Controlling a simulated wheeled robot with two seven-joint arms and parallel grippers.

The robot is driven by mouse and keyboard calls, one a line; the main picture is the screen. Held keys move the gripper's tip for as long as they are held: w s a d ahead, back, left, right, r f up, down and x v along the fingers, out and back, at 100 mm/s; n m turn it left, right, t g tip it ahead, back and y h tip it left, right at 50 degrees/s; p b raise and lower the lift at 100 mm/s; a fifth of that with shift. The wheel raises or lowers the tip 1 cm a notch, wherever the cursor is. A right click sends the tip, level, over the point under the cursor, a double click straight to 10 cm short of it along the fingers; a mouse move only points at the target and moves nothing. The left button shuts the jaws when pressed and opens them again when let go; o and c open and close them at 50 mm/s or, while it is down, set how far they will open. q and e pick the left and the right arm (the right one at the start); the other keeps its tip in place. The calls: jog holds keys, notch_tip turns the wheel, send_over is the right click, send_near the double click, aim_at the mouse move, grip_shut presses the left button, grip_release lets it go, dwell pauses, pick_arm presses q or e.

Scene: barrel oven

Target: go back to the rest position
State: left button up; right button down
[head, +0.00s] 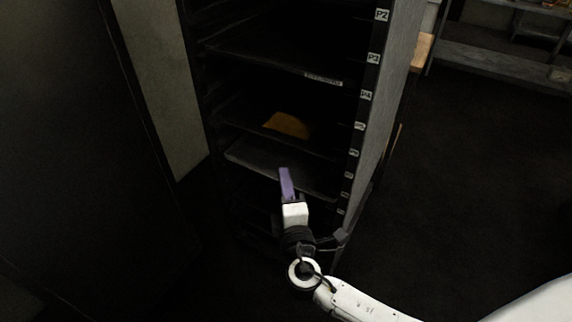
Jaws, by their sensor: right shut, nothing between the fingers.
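My right gripper (286,184) has purple fingers and a white body. Its arm comes in from the lower right. The fingers are shut with nothing between them and point at the front of a dark tray rack (352,125). They overlap the lower tray (245,156) in the picture; I cannot tell whether they touch it. An orange-brown flat piece (287,124) lies on the shelf level above that tray. My left gripper is not in view.
The rack has several levels with labels such as P2 (381,15) on its right post. A large dark panel (80,150) stands at the left. A grey shelf unit (500,60) stands at the back right. Dark floor (470,180) is clear at the right.

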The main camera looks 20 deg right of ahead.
jog(key=shift+v, duration=2.25)
jog(key=s+f+m+g+y, duration=0.3)
jog(key=s+f+m+g, duration=0.25)
jog(key=s+f, duration=0.55)
jog(key=s+a+f+m+g+y+p, duration=0.2)
jog(key=s+f+m, duration=0.4)
jog(key=s, duration=0.4)
jog(key=shift+a+f+m+g+y, duration=0.2)
jog(key=shift+a+m+g+y, duration=0.45)
jog(key=shift+y, duration=0.35)
jog(key=shift+d, duration=0.1)
